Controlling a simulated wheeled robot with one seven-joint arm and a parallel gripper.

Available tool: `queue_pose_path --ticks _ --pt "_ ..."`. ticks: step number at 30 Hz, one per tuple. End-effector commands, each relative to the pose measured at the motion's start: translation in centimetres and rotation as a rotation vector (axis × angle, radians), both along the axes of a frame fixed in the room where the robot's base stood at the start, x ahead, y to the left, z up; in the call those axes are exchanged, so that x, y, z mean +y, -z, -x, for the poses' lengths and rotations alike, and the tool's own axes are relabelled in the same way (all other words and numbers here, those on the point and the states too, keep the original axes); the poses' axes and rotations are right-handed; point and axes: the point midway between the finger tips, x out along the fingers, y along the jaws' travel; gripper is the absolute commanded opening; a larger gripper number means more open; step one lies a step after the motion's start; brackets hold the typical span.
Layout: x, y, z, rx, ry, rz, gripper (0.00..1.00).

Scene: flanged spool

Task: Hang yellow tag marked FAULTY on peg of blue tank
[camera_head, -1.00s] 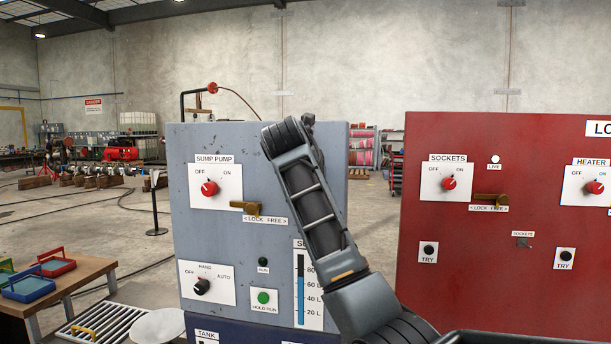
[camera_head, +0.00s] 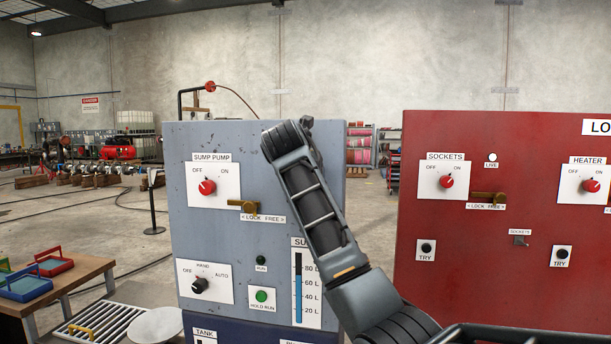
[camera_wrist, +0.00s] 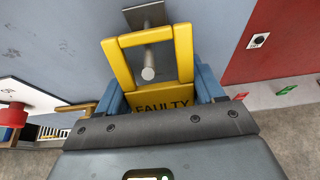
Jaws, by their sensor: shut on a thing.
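The yellow tag marked FAULTY (camera_wrist: 160,106) is in the wrist view, with an open yellow loop at its top. My gripper (camera_wrist: 158,92) is shut on it, a blue finger at each side. A grey peg (camera_wrist: 148,72) with a square base plate shows at the loop. Its round end appears inside the loop opening, below the top bar. I cannot tell whether the peg passes through the loop. In the head view a dark blue part labelled TANK (camera_head: 240,330) shows at the bottom edge. The tag, the peg and my gripper are hidden there.
A grey-blue SUMP PUMP panel (camera_head: 225,235) with knobs and a brass lever stands behind my arm. A red panel (camera_head: 455,260) stands to the right, across a gap. A table with trays (camera_head: 75,285) and a floor grating (camera_head: 95,322) are at left.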

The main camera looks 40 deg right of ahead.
Motion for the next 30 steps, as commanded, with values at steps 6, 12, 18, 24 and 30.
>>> queue_pose_path --ticks 6,12,18,24,30 --pt "0.0 0.0 0.0 0.0 0.0 0.0 0.85" --pt "0.0 0.0 0.0 0.0 0.0 0.0 0.97" --pt "0.1 0.0 0.1 0.0 0.0 0.0 0.97" --pt "1.8 -0.9 1.3 -0.003 -0.001 0.001 0.97" --pt "4.1 -2.2 3.1 -0.004 -0.002 0.001 0.97"
